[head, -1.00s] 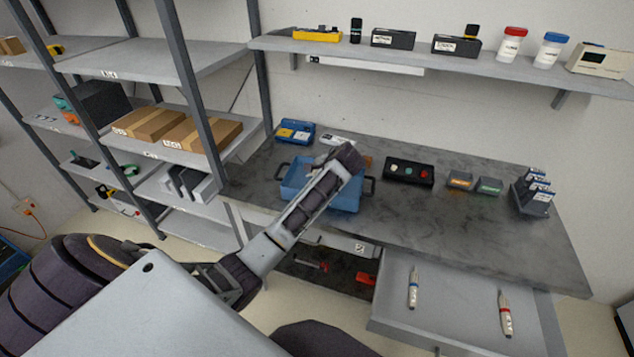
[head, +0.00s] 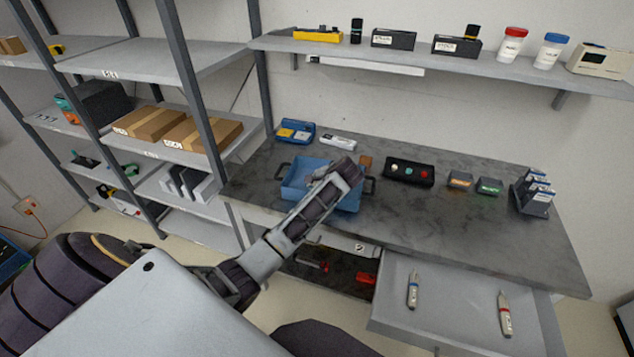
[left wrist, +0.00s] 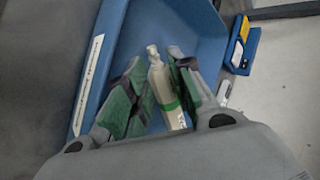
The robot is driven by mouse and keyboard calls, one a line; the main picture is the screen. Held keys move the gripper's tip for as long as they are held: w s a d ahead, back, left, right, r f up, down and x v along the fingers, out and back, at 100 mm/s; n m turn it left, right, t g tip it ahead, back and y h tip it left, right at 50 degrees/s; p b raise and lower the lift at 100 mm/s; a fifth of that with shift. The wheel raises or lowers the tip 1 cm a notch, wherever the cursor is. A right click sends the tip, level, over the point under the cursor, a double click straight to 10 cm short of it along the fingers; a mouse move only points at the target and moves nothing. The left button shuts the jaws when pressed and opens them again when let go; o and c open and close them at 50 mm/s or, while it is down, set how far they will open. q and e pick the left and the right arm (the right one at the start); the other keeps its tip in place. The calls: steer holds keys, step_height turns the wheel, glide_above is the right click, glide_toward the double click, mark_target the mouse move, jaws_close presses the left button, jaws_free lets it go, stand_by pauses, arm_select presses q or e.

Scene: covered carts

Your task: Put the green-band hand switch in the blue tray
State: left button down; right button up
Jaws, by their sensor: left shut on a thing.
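The hand switch with a green band (left wrist: 160,80) is a slim cream stick, held between the green-padded fingers of my left gripper (left wrist: 152,92) in the left wrist view. My left gripper (head: 345,172) is shut on it, over the blue tray (head: 294,188) on the grey bench. The blue tray fills the background of the left wrist view (left wrist: 195,30), with the switch above or inside it; I cannot tell if it touches the floor. In the head view my arm covers the tray's middle and hides the switch. My right gripper is not in view.
An open drawer (head: 440,312) at the front holds a blue-banded switch (head: 413,290) and a red-banded switch (head: 504,315). A black button box (head: 409,173) stands right of the tray. A blue case (head: 294,131) and a white device (head: 338,140) lie behind it.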

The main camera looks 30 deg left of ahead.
arm_select(q)
steer(key=shift+f, duration=0.6)
stand_by(0.3)
steer(key=c, duration=1.5)
jaws_free()
steer(key=shift+s+f, duration=0.1)
steer(key=shift+r, duration=0.55)
steer(key=v, duration=1.2)
steer(key=shift+r, duration=0.2)
